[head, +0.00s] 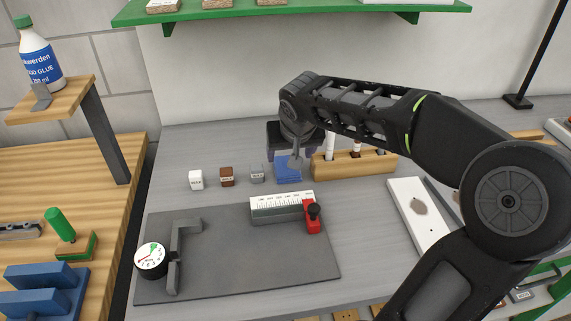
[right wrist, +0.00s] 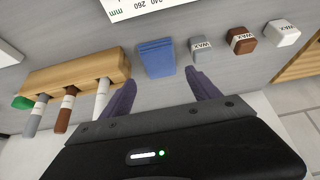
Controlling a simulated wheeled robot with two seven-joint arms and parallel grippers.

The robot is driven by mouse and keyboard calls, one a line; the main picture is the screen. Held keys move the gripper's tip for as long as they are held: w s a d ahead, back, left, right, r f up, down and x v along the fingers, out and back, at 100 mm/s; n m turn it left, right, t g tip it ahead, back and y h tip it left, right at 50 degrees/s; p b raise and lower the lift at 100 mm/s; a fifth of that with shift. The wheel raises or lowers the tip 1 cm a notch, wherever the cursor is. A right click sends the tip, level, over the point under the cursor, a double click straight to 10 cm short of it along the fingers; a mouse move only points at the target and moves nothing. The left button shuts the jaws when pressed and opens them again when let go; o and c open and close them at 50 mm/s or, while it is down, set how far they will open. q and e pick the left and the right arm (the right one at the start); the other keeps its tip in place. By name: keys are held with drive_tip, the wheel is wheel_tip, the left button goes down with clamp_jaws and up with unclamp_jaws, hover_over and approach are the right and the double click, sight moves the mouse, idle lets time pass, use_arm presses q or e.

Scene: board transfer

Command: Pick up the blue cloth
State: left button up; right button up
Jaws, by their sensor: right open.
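The blue cloth (head: 288,168) is a small folded pad lying on the grey worktop, left of the wooden marker holder. In the right wrist view the cloth (right wrist: 156,58) lies ahead of my fingers and between their lines. My right gripper (right wrist: 162,85) is open, with its two purple fingers apart and nothing between them. In the head view the right gripper (head: 296,155) is over the cloth's far side, and my wrist hides part of it. My left gripper is not in view.
Close to the cloth stand a grey wax block (head: 257,174), a brown one (head: 227,176) and a white one (head: 196,180). The wooden holder (head: 352,164) with several markers is just right. A ruler block with red clamp (head: 282,207) lies in front on the dark mat (head: 240,270).

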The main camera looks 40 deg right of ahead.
sight(287, 169)
drive_tip(key=shift+x, duration=1.3)
drive_tip(key=p+x, duration=0.1)
drive_tip(key=x, duration=0.4)
drive_tip(key=shift+f, duration=0.15)
drive_tip(key=shift+a, duration=0.1)
drive_tip(key=shift+c, duration=0.3)
drive_tip(key=c, duration=1.1)
